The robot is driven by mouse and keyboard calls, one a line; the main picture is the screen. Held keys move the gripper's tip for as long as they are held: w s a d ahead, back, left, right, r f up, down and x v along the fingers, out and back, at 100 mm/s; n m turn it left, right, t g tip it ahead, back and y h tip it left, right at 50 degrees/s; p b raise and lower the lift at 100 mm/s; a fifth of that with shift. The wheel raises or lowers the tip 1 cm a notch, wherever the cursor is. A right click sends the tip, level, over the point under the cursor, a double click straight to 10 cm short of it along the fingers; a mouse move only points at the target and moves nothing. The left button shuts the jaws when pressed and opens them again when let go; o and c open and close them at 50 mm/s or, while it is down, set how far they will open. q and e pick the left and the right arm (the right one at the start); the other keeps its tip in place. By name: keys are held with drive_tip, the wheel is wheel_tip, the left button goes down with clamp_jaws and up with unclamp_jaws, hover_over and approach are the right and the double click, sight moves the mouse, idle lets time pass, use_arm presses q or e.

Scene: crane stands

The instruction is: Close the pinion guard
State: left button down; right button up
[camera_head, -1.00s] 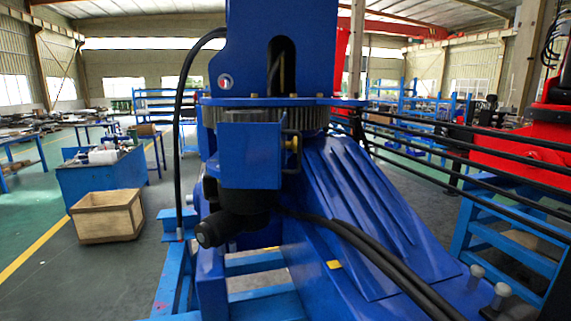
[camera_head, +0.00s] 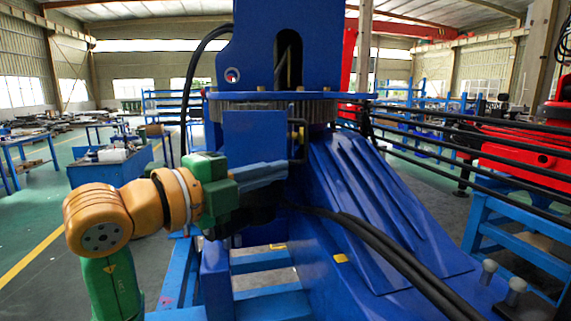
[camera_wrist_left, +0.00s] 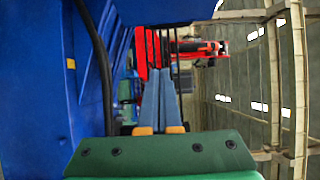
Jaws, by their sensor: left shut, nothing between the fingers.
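The pinion guard looks to be the blue box-like cover (camera_head: 254,132) on the front of the crane column, just under the toothed ring (camera_head: 262,100). A dark upright bar (camera_head: 298,125) stands at its right edge, with a yellow part behind. I cannot tell how far the guard is open. My left gripper (camera_head: 284,170) is shut and empty in front of the cover's lower part, its fingers pointing right. It hides the cover's bottom edge and the dark motor below. In the left wrist view, the closed fingers (camera_wrist_left: 161,85) point past blue crane panels on the left. My right gripper is not in view.
Black hoses (camera_head: 375,255) run down over the ribbed blue slope (camera_head: 385,215) at right. Black rods (camera_head: 470,150) cross toward a red machine (camera_head: 525,150). Bolts (camera_head: 489,270) stand up at lower right. A blue workbench (camera_head: 108,168) stands back left, with open floor nearby.

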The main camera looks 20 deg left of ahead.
sight(305, 149)
use_arm(q)
drive_tip(key=w+a+r+p+x, duration=0.1)
drive_tip(key=p+x, duration=0.5)
drive_tip(key=x, duration=0.4)
drive_tip(key=shift+n+t+y, duration=0.3)
drive_tip(key=shift+y, duration=0.1)
drive_tip(key=a, duration=0.1)
drive_tip(key=s+a, duration=0.1)
drive_tip(key=a, duration=0.1)
drive_tip(key=s+a+p, duration=0.1)
drive_tip(key=shift+a+f, duration=0.1)
drive_tip(key=shift+a, duration=0.1)
drive_tip(key=shift+d, duration=0.1)
